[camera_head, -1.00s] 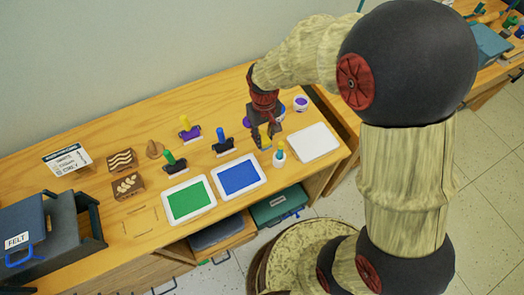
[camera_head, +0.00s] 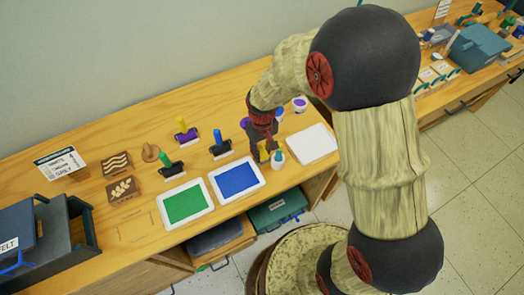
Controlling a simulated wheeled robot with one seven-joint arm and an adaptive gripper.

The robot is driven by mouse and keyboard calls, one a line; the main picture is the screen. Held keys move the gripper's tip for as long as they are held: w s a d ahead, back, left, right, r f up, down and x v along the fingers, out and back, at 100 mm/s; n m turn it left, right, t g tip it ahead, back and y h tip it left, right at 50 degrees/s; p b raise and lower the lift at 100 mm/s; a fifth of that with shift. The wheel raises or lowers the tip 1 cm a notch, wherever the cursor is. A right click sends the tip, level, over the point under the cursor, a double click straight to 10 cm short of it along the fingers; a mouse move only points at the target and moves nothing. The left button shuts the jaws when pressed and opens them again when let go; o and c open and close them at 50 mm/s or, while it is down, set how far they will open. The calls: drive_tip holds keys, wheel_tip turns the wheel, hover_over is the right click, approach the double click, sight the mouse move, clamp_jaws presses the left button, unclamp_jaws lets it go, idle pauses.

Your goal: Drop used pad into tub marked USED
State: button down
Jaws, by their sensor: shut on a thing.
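My gripper (camera_head: 263,150) is over the right part of the wooden bench, just left of a small white bottle with a teal cap (camera_head: 278,158). It is shut on a small yellow piece (camera_head: 264,155), which seems to be the used pad; the fingers hide most of it. Two small round tubs stand behind the gripper: a white one with purple inside (camera_head: 300,104) and a bluish one (camera_head: 279,114), partly hidden by my gripper. No USED mark can be read on either.
A white tray (camera_head: 311,144) lies right of the bottle. Green (camera_head: 185,204) and blue (camera_head: 237,179) ink trays lie to the left, with several rollers and carved blocks behind. A dark rack (camera_head: 70,235) stands at far left.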

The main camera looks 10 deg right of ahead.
drive_tip(key=shift+f, duration=0.2)
drive_tip(key=c, duration=1.5)
unclamp_jaws()
drive_tip(key=shift+r, duration=0.15)
